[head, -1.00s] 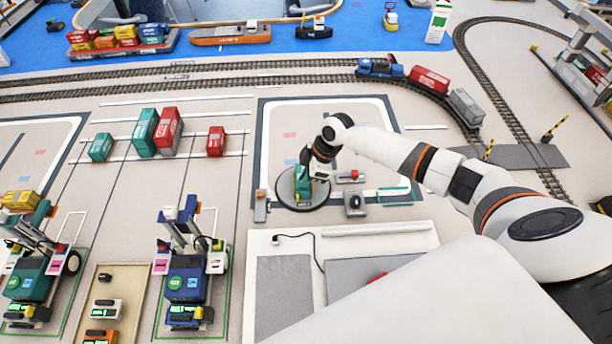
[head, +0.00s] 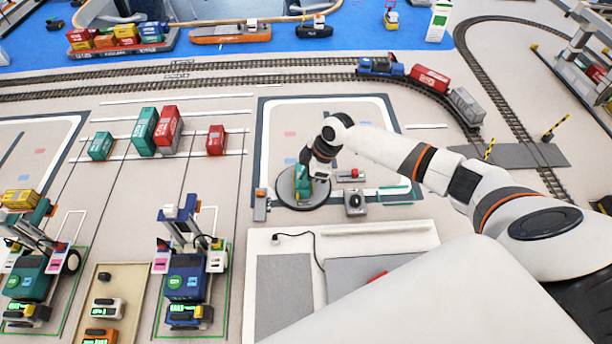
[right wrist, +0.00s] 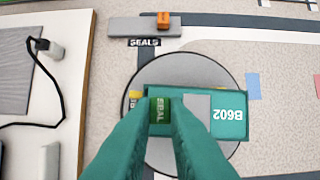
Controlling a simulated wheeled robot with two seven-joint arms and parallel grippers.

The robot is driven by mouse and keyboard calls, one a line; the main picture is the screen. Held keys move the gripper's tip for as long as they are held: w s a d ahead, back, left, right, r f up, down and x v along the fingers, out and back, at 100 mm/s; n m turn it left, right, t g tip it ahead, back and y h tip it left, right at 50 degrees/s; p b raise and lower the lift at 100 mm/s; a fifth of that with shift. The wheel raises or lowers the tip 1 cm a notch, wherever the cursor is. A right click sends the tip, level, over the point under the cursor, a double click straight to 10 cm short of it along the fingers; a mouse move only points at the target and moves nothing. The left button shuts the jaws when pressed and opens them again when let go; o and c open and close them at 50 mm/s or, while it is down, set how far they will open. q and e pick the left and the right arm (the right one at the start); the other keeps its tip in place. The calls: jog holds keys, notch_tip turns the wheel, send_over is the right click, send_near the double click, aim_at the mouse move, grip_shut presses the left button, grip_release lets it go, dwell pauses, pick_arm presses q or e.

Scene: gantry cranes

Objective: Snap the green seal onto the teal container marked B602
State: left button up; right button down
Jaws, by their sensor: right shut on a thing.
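The teal container (right wrist: 231,128), marked B602, lies on a round grey disc (right wrist: 158,68) in the right wrist view. In the head view the disc (head: 288,197) and the small teal container on it are partly hidden by my right arm. My right gripper (right wrist: 160,122) is shut on the green seal (right wrist: 160,108), which reads SEAL. The seal is over the end of the container away from the B602 mark. I cannot tell whether it touches the container. In the head view my right gripper (head: 306,176) points down at the disc. My left gripper is not in view.
A grey SEALS holder (right wrist: 125,28) with an orange piece (right wrist: 163,18) stands beside the disc. A control box (head: 354,203) and a red button (head: 354,174) are right of it. Blue (head: 184,285) and teal (head: 30,280) cranes stand left. Red and teal containers stand behind them.

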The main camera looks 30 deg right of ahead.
jog(key=shift+f, duration=0.1)
jog(key=c, duration=0.9)
grip_release()
jog(key=shift+r+p, duration=3.15)
jog(key=shift+r, duration=0.4)
jog(key=shift+s+f, duration=0.1)
